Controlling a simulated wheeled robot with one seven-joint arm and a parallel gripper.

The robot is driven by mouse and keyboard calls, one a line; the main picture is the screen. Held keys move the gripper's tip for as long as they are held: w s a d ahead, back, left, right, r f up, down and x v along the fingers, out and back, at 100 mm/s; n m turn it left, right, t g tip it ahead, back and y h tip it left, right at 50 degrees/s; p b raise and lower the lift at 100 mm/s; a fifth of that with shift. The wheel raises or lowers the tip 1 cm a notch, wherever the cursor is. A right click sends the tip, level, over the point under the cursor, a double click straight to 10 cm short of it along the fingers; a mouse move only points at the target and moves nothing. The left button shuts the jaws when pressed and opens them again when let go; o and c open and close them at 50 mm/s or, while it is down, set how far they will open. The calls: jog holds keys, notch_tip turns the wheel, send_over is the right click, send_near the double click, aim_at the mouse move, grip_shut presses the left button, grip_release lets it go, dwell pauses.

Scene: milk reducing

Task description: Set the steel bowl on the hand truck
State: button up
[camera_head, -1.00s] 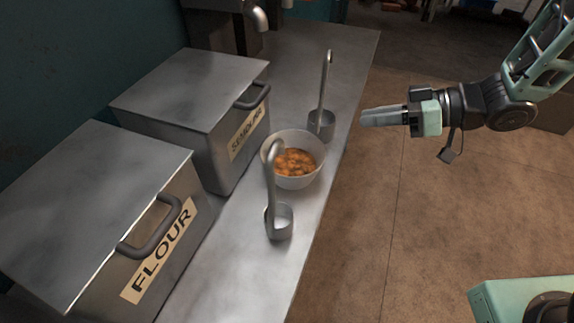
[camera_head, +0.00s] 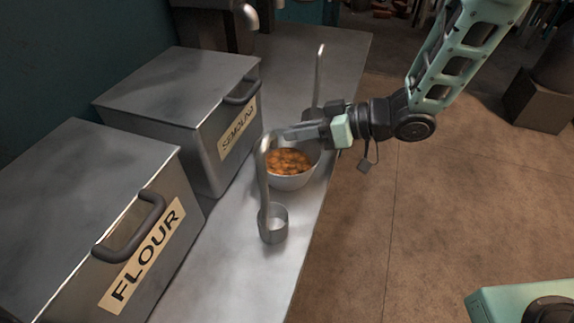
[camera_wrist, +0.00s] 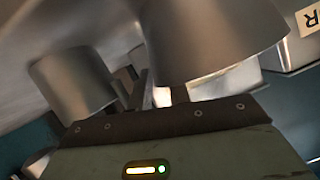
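The pale metal bowl (camera_head: 291,182), filled with orange pieces, stands upright on the metal counter between two ladles. My gripper (camera_head: 283,134) points left over the bowl's far rim and hides part of it. In the head view its fingers show side-on, and I cannot tell whether they touch the bowl. The wrist view shows a large grey rounded metal vessel (camera_wrist: 205,40) and a smaller grey cylinder (camera_wrist: 75,85) close to the gripper; I cannot tell which is the bowl. How far the fingers are apart is unclear. I cannot make out a hand truck.
A ladle (camera_head: 273,222) stands in front of the bowl; another ladle (camera_head: 319,85) stands behind, partly hidden by my gripper. The FLOUR bin (camera_head: 85,200) and SEMOLINA bin (camera_head: 175,95) fill the counter's left side.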

jog(key=shift+a+f, duration=0.1)
jog(key=shift+a, duration=0.1)
grip_shut()
jog(key=shift+d+r+p, duration=0.25)
jog(key=shift+r+p, duration=0.05)
jog(key=shift+r, duration=0.3)
notch_tip(320, 180, up, 6)
jog(key=shift+f+p, duration=0.1)
jog(key=shift+p, duration=0.85)
jog(key=s+d+p, duration=0.1)
jog(key=s+d, duration=0.2)
jog(key=d, duration=0.6)
jog(key=s+d, duration=0.3)
jog(key=d, duration=0.6)
jog(key=shift+s+d+p, duration=0.2)
jog(key=shift+s+p, duration=0.15)
